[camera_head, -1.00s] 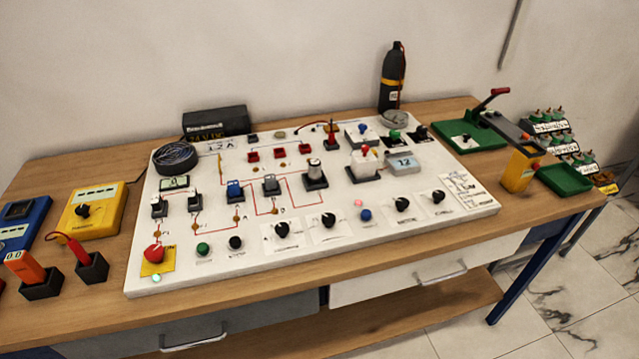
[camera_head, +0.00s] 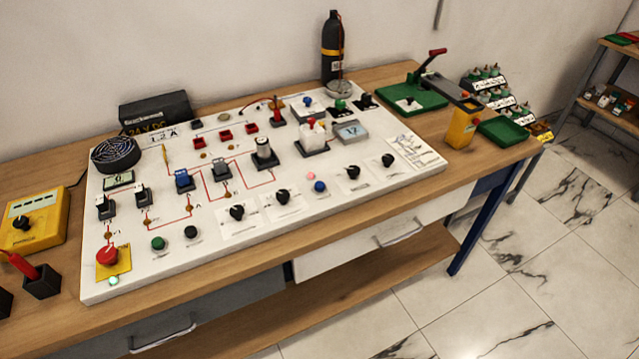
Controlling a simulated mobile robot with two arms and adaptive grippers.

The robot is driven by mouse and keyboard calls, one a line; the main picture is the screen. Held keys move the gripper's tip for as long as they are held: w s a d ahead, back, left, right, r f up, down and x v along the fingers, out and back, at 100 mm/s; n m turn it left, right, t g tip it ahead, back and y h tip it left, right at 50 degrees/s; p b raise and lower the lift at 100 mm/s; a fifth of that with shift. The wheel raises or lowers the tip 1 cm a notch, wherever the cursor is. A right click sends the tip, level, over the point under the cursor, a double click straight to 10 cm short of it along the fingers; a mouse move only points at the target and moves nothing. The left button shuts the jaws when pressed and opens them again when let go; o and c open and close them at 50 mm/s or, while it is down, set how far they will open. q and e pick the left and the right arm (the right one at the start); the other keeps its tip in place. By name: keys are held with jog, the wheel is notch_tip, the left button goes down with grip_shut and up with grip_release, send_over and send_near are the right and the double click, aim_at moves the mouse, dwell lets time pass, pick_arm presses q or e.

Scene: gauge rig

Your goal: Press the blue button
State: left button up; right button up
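A blue button (camera_head: 319,186) sits near the front edge of the white panel (camera_head: 150,283), right of the middle. A small pink light (camera_head: 311,175) is just behind it, and black knobs stand to both sides. Another blue round part (camera_head: 308,102) is on a white block at the back of the panel; I cannot tell whether it is a button too. Neither of my grippers is in view.
The panel lies on a wooden bench (camera_head: 375,213). A red mushroom button (camera_head: 107,256), a green button (camera_head: 158,243) and a black fan (camera_head: 115,154) are on its left. A black bottle (camera_head: 332,50) stands behind. A green press (camera_head: 411,98) and yellow box (camera_head: 461,127) stand right.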

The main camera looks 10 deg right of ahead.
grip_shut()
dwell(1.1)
